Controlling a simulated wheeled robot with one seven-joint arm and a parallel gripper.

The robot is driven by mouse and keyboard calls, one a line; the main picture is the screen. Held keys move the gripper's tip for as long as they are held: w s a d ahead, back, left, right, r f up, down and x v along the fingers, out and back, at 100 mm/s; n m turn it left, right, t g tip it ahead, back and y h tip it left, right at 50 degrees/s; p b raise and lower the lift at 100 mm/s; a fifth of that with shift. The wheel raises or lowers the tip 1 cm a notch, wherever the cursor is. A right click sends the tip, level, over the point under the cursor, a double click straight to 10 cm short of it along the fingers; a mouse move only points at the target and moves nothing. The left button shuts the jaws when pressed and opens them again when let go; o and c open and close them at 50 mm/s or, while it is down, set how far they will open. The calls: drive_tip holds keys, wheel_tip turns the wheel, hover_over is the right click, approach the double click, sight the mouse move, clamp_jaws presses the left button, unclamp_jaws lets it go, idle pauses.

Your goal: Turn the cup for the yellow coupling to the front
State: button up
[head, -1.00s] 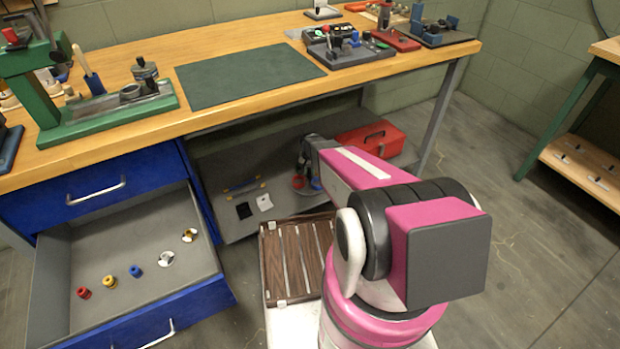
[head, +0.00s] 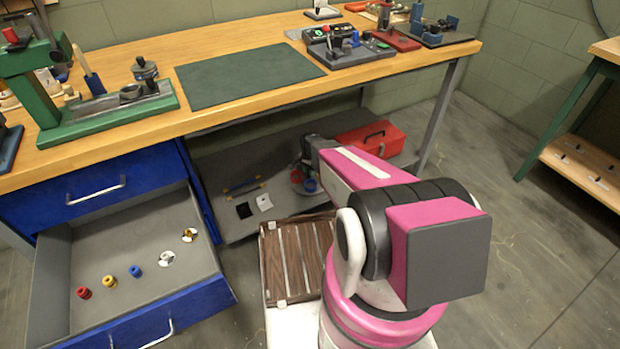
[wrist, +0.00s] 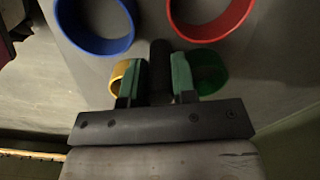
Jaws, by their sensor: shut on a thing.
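In the wrist view, a grey rotary holder (wrist: 150,20) carries a blue ring cup (wrist: 95,45), a red ring cup (wrist: 208,38), a yellow ring cup (wrist: 119,72) and a green ring cup (wrist: 211,72). The yellow and green cups lie nearest my wrist, partly hidden by the fingers. My gripper (wrist: 156,80) is shut on a dark upright post (wrist: 160,55) between the cups. In the head view, the red cup (head: 310,186) shows on the low shelf, partly behind my arm. The yellow coupling (head: 109,281) stands in the open drawer.
The open drawer (head: 195,300) also holds a red coupling (head: 83,292), a blue coupling (head: 135,271) and small round parts. A red toolbox (head: 372,140) stands right of my forearm on the shelf. A slatted wooden crate (head: 290,295) is in front. The workbench (head: 230,38) overhangs the shelf.

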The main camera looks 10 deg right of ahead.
drive_tip(key=shift+m, duration=1.8)
drive_tip(key=shift+m, duration=0.5)
drive_tip(key=o, duration=0.7)
drive_tip(key=shift+o, duration=0.2)
drive_tip(key=shift+r, duration=4.5)
